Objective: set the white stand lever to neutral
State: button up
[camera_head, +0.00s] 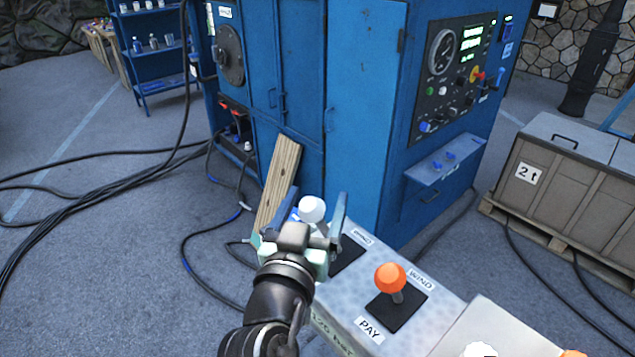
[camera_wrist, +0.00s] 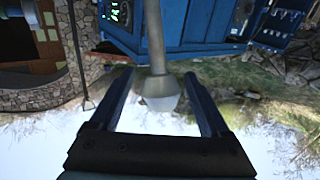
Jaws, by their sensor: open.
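The white lever knob (camera_head: 312,208) stands at the far left end of the grey control stand (camera_head: 352,315). My gripper (camera_head: 316,194) is open, with one finger on each side of this knob. In the wrist view, the pale knob (camera_wrist: 161,92) and its grey shaft (camera_wrist: 153,40) show between the open fingers (camera_wrist: 156,76). Gaps are visible on both sides of the knob, so it is not clamped. My gripper hides the lever's base and part of its slot plate in the head view, so its exact setting is unclear.
An orange-knobbed lever (camera_head: 390,277), labelled WIND and PAY, stands to the right on the same stand. A pale panel (camera_head: 500,332) with another white knob (camera_head: 480,350) is at the bottom edge. The blue cabinet (camera_head: 365,100) and a wooden plank (camera_head: 277,180) stand behind.

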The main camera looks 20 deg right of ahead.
jog(key=shift+x, duration=0.95)
grip_shut()
jog(key=shift+p, duration=0.3)
